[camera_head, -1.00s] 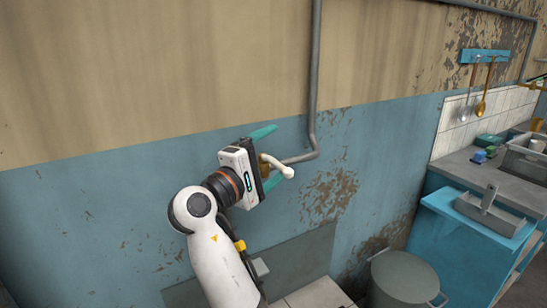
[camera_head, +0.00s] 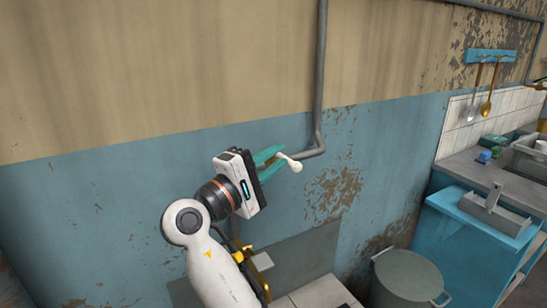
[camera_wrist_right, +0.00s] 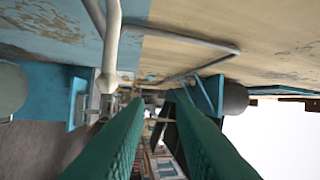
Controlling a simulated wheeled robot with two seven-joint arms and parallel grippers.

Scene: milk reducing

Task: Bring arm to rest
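My right gripper (camera_head: 272,158) is raised in front of the blue lower wall in the head view. Its two teal fingers are fairly close together. In the right wrist view the fingers (camera_wrist_right: 160,105) run nearly parallel with a clear gap between them, and nothing is seen held there. A white lever with a rounded end (camera_head: 293,163) shows just past the fingertips in the head view. In the wrist view the lever (camera_wrist_right: 108,75) lies left of the fingers. I cannot tell whether it touches them. My left gripper is not in view.
A grey pipe (camera_head: 321,80) runs down the wall and bends left towards the lever. A lidded grey pot (camera_head: 405,278) stands at the lower right. A blue cabinet (camera_head: 455,245) and a counter with a sink are farther right. Hanging utensils (camera_head: 487,90) are above.

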